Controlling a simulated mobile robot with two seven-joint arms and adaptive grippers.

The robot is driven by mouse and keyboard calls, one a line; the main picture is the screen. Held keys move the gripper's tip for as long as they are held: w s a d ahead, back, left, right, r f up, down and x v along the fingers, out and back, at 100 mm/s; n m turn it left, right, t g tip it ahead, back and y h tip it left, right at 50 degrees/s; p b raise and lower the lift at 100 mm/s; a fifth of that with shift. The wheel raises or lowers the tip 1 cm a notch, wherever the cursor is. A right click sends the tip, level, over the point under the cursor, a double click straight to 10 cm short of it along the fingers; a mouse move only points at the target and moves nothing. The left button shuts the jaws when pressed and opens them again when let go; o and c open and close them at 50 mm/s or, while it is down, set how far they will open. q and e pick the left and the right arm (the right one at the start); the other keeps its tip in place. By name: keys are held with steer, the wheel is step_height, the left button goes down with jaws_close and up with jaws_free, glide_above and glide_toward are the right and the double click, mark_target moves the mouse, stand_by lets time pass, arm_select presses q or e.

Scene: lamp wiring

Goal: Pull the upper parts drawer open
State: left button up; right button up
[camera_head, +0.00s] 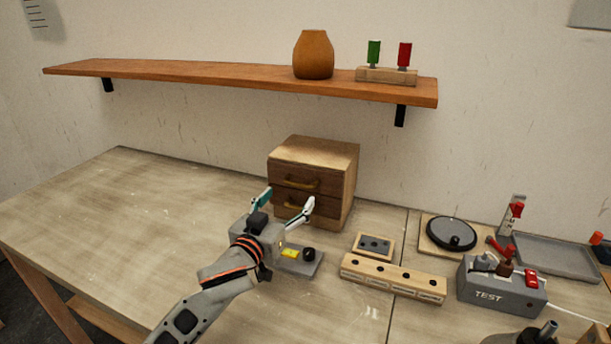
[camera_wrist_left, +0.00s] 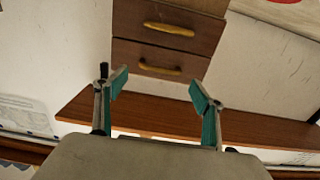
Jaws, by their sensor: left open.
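A small brown wooden cabinet (camera_head: 340,180) stands on the table with two drawers, both looking shut. The upper drawer has a brass handle (camera_head: 297,182), and the lower drawer has another (camera_head: 298,207). The wrist view is upside down, so the upper handle (camera_wrist_left: 160,68) shows below the lower handle (camera_wrist_left: 169,28). My left gripper (camera_head: 285,200) is open and empty in front of the cabinet. In the left wrist view its spread fingertips (camera_wrist_left: 158,90) lie either side of the upper handle's line, with no contact visible.
A shelf (camera_head: 200,72) above carries an orange vase (camera_head: 313,55) and a block with green and red pieces. A grey plate (camera_head: 303,262), a wooden block strip (camera_head: 393,278) and a grey test box (camera_head: 500,290) stand nearby. The table's left side is clear.

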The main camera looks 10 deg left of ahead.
mark_target(299, 185)
arm_select(q)
steer(key=shift+w+d+r, duration=0.1)
steer(key=shift+w+r, duration=0.1)
steer(key=shift+w, duration=0.45)
steer(key=shift+w+d+f, duration=0.1)
steer(key=shift+w+d, duration=0.1)
steer(key=shift+w, duration=0.8)
steer(key=shift+w+d+r, duration=0.1)
steer(key=shift+w+d, duration=0.1)
steer(key=shift+w, duration=0.75)
steer(key=shift+w+d+f, duration=0.1)
steer(key=shift+w+d, duration=0.1)
steer(key=shift+w, duration=0.8)
steer(key=c, duration=1.3)
